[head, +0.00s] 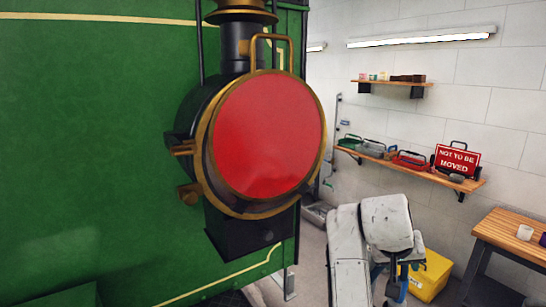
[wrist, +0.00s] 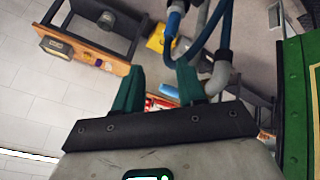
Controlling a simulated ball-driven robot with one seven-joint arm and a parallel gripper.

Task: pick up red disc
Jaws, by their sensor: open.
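The red disc (head: 270,135) is large and round. It sits in the brass rim of the black lamp (head: 242,226) on the end of the green tram, and faces into the room. My gripper (wrist: 160,85) shows in the wrist view with its two green fingers apart and nothing between them close by. The disc does not show in the wrist view. In the head view my white arm is at the lower right, clear of the lamp, and the fingers cannot be made out there.
The green tram (head: 95,130) fills the left side. A brass handle (head: 272,38) tops the lamp. On the right wall, a shelf (head: 420,171) holds boxes and a red sign (head: 457,161). A yellow box (head: 431,275) and wooden table (head: 518,231) stand at the lower right.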

